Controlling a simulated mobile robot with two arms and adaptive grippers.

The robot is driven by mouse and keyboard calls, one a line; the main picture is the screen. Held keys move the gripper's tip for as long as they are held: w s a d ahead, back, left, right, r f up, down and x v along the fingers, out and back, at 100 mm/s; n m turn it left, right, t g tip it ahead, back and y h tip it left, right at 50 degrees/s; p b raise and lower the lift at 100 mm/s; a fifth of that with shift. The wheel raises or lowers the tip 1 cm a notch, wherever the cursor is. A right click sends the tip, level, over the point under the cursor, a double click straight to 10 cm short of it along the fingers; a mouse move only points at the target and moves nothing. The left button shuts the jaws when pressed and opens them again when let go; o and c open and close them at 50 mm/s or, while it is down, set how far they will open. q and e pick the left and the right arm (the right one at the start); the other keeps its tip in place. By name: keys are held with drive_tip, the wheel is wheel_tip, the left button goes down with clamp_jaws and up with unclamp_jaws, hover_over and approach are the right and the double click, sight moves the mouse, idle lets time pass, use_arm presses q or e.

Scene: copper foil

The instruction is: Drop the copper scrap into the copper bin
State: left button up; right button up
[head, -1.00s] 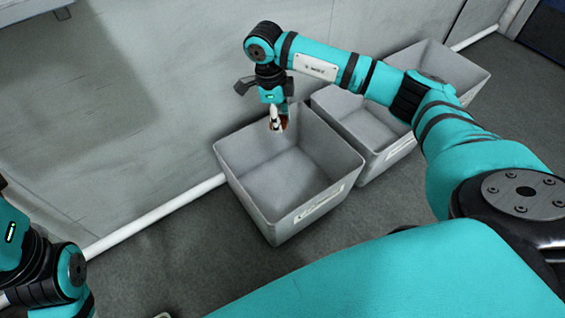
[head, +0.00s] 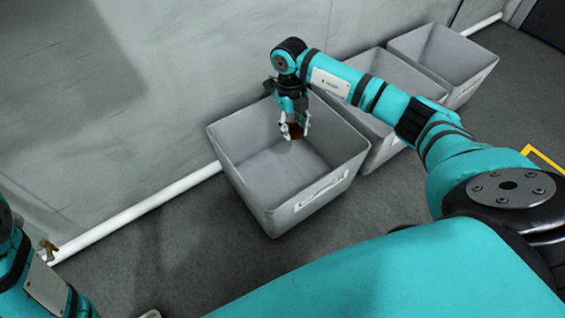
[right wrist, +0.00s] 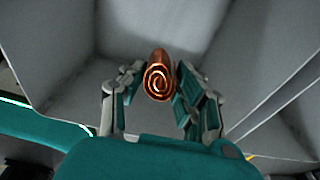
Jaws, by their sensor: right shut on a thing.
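The copper scrap is a rolled coil of copper foil with a spiral end, clear in the right wrist view (right wrist: 159,80). In the head view it is a small dark reddish piece (head: 296,131) between the fingertips. My right gripper (head: 292,130) is shut on it and points down over the mouth of the nearest grey bin. This bin (head: 318,192) has a front label that seems to read COPPER. The part of its floor that shows is bare.
Two more grey bins, a middle one (head: 384,78) and a far one (head: 440,55), stand in a row to the right along the wall. My right arm passes over the middle bin. A white pipe (head: 140,212) runs along the wall's foot. Grey floor lies open in front.

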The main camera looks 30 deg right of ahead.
drive_tip(key=shift+f, duration=0.2)
drive_tip(key=o, duration=1.2)
drive_tip(key=r, duration=0.4)
drive_tip(key=w+r, duration=0.1)
drive_tip(key=r, duration=0.7)
drive_tip(key=shift+w+a, duration=0.1)
drive_tip(key=shift+w, duration=0.1)
